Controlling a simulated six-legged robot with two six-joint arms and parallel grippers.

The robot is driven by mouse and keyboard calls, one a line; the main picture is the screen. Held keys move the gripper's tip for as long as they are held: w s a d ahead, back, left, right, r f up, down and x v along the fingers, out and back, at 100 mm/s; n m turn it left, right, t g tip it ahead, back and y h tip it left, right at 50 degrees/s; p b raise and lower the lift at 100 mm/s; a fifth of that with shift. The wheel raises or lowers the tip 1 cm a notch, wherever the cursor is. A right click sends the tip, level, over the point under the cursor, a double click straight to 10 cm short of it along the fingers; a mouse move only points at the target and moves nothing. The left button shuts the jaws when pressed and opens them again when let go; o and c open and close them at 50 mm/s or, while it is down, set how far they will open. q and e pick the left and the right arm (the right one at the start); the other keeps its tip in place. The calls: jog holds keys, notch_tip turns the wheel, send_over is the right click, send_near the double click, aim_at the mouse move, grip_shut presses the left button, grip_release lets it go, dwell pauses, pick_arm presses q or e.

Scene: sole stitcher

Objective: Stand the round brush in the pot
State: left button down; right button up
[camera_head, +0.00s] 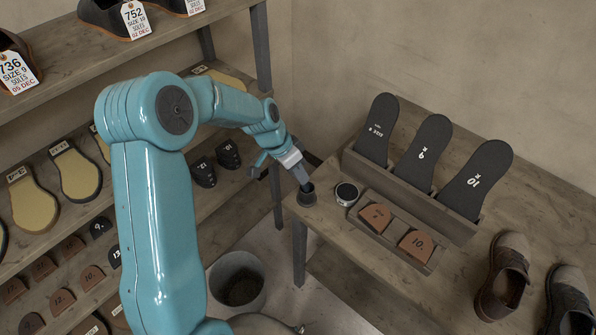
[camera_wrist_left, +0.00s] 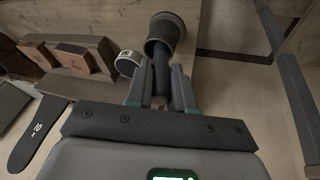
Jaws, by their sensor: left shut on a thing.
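In the left wrist view, my left gripper (camera_wrist_left: 162,80) is shut on the round brush (camera_wrist_left: 162,76), a dark shaft between the fingers. My right gripper is not in view.
Shoes (camera_head: 503,277) stand at the right. A bin (camera_head: 237,284) is on the floor. Shelves fill the left.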

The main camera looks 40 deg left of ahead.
pick_arm(q)
jog(key=c, duration=0.9)
grip_release()
jog(key=b+v, duration=0.1)
jog(key=v, duration=1.5)
jog(key=shift+r, duration=0.2)
notch_tip(320, 180, up, 9)
jog(key=p, duration=0.6)
jog(key=shift+p, duration=0.4)
jog(key=shift+f, duration=0.1)
